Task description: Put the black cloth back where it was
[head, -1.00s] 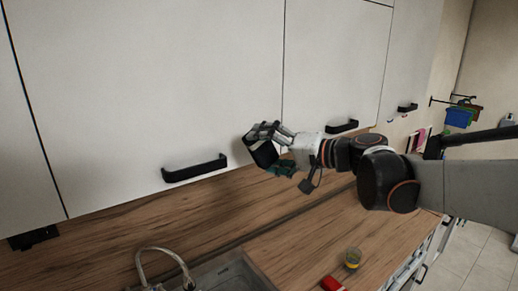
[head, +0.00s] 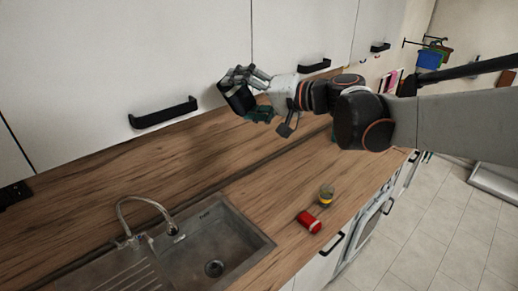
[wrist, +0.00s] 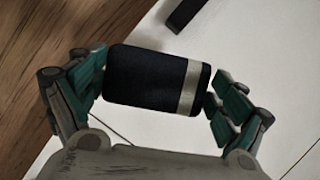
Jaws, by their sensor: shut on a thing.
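My gripper (head: 245,82) is raised above the worktop, in front of the white wall cabinets. It is shut on the black cloth (wrist: 145,80), which looks like a compact, smooth, rounded block with a pale band near its right end in the wrist view. The green-padded fingers grip it at its two ends. In the head view the black cloth (head: 238,98) shows at the fingertips, partly covered by the fingers. At the far right, blue, green and reddish items (head: 432,57) hang from a dark wall rail; they are too small to identify for sure.
Below are a steel sink (head: 215,240) with a curved tap (head: 150,205), a red can (head: 309,222) lying down and a glass with yellow contents (head: 326,194). Black cabinet handles (head: 163,112) stick out near my gripper. The worktop (head: 265,190) beside the sink is mostly clear.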

